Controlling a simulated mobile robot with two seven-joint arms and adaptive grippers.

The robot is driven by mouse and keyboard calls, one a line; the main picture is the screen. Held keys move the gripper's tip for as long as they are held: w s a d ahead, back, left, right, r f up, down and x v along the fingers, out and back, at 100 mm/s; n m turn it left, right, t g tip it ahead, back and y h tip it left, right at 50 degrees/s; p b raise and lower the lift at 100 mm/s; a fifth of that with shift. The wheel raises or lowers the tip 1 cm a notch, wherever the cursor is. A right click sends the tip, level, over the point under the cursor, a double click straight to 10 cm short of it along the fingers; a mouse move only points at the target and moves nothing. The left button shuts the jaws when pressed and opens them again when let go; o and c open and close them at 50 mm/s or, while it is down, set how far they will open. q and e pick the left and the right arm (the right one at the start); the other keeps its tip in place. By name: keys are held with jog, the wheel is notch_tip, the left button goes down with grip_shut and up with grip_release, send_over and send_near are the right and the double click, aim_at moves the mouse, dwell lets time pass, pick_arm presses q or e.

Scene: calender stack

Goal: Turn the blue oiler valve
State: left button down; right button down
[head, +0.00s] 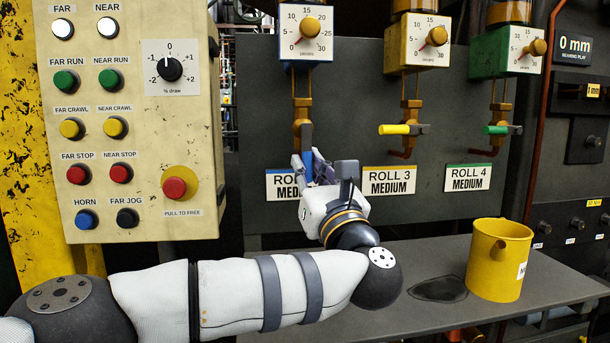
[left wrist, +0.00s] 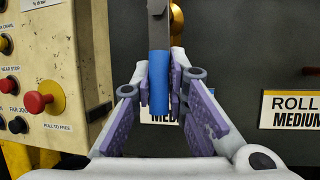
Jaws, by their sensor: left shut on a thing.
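The blue oiler (head: 303,46) is at the top middle of the head view, a dial box with blue sides above the leftmost brass valve (head: 302,113). In the left wrist view its blue valve handle (left wrist: 159,85) hangs straight down from a dark metal lever (left wrist: 157,25). My left gripper (head: 314,168) is at that valve, and its purple-padded fingers (left wrist: 164,85) are closed around the blue handle from both sides. In the head view the fingers hide most of the handle. My right gripper is not in view.
A yellow valve handle (head: 394,129) and a green one (head: 496,130) stick out sideways on the right. The button panel (head: 135,215) with its red stop knob (head: 175,187) stands close left of my gripper. A yellow can (head: 495,270) stands on the grey shelf (head: 400,255).

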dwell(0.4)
pick_arm(q)
jog(key=c, duration=1.6)
grip_release()
jog(key=shift+a+r, duration=0.1)
jog(key=shift+s+d+f, duration=0.2)
jog(key=shift+s, duration=0.05)
jog(key=v, duration=1.1)
jog(key=shift+s+d, duration=0.1)
jog(key=shift+s, duration=0.1)
